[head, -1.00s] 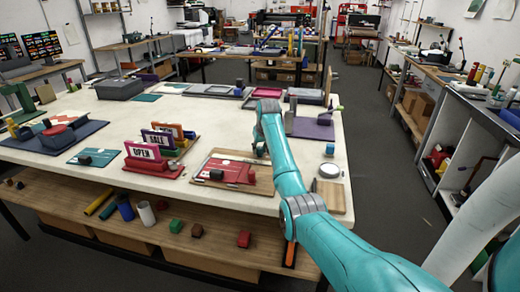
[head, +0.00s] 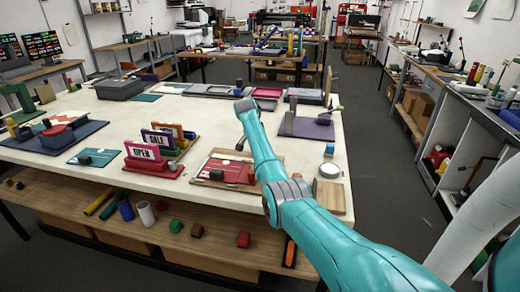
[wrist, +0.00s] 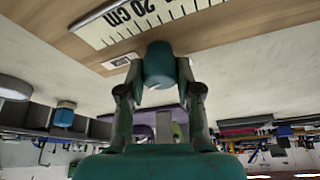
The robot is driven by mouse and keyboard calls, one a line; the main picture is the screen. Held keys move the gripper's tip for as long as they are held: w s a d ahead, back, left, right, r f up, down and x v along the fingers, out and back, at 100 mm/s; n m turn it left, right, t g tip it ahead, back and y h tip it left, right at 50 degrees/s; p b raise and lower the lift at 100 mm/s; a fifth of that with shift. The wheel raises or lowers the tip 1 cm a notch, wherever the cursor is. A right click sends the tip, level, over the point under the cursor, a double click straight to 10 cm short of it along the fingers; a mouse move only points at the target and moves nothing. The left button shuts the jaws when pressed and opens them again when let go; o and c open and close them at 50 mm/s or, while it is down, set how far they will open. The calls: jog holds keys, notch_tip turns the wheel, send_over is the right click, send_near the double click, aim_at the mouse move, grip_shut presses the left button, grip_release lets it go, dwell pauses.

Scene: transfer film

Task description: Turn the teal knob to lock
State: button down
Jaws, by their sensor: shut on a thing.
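A teal knob (wrist: 159,68) shows in the wrist view between my two fingertips, with a darker part at its far end. My gripper (wrist: 158,92) is shut on it. A wooden surface with a white "20 cm" scale (wrist: 150,18) lies just beyond the knob, and a small white label (wrist: 121,61) with unreadable dark print is beside it. In the head view my gripper (head: 240,143) is small and dark, at the back of the wooden-edged board with a red panel (head: 222,167). The knob cannot be made out there.
OPEN and SALE signs (head: 143,152) stand left of the board. A purple mat (head: 312,128) with a grey block lies behind to the right. A round white-topped object (head: 329,169) is at the right. Pale tabletop between them is free.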

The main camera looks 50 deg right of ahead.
jog(key=shift+m+g+y, duration=0.3)
jog(key=shift+m+g, duration=0.5)
jog(key=shift+m, duration=1.4)
jog(key=c, duration=0.8)
grip_release()
jog(key=v, duration=1.2)
jog(key=shift+w+a+f, duration=0.1)
